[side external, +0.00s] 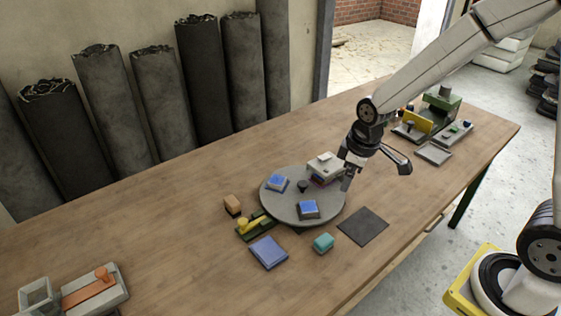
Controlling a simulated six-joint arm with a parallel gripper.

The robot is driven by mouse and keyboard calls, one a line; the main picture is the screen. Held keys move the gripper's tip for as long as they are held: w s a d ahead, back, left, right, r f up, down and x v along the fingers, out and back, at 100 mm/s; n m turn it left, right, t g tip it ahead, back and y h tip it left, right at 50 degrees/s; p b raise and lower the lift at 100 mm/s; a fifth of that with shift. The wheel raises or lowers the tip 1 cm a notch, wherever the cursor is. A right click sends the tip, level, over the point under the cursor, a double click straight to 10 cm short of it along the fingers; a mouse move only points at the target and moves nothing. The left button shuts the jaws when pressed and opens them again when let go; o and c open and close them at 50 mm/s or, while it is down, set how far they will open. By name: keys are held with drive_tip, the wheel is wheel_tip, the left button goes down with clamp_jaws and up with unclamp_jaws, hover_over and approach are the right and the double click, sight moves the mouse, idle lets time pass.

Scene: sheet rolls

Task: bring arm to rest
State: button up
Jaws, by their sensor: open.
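My gripper (349,168) is open and points down at the right edge of a round grey turntable (300,216) on the wooden table. It is close to a grey block with a dark blue and red underside (322,167) on the turntable's far right part. I cannot tell whether the fingers touch that block. Two blue-topped pieces also sit on the turntable, one at its left (277,182) and one at its front (308,209). A small dark knob (303,187) stands at its middle.
A green and yellow piece (254,225), a tan block (232,205), a blue pad (268,252), a teal block (323,242) and a dark square mat (363,226) surround the turntable. A green machine (443,103) stands at the back right. Dark rolls (203,80) lean on the wall.

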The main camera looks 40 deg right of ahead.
drive_tip(key=s+m, duration=0.5)
drive_tip(key=s, duration=0.3)
drive_tip(key=shift+s+a+r+t, duration=0.15)
drive_tip(key=shift+s+a+t, duration=0.15)
drive_tip(key=shift+a, duration=0.1)
